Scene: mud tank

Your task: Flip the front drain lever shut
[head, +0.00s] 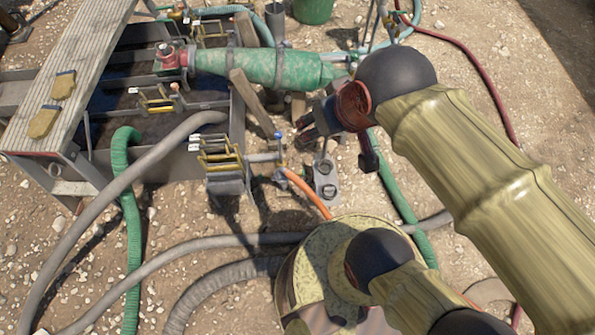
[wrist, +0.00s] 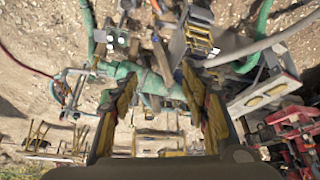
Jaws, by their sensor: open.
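A drain valve (head: 281,162) sits at the end of a short pipe on the near side of the tank, in the head view. A small lever with a blue tip (head: 278,135) stands up from it, and an orange hose leads away below. My gripper (head: 306,126) is just right of the lever in the picture; the height gap between them is unclear. In the wrist view my gripper (wrist: 160,82) has its two fingers spread wide, with nothing held between them. I cannot pick out the lever surely in the wrist view.
The steel tank (head: 190,165) has yellow-handled fittings (head: 218,155) along its side. A green-wrapped pipe (head: 255,68) crosses behind my gripper. A wooden plank (head: 80,60) carries yellow gloves (head: 44,121). Grey (head: 120,185) and green hoses (head: 131,220) lie on the gravel.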

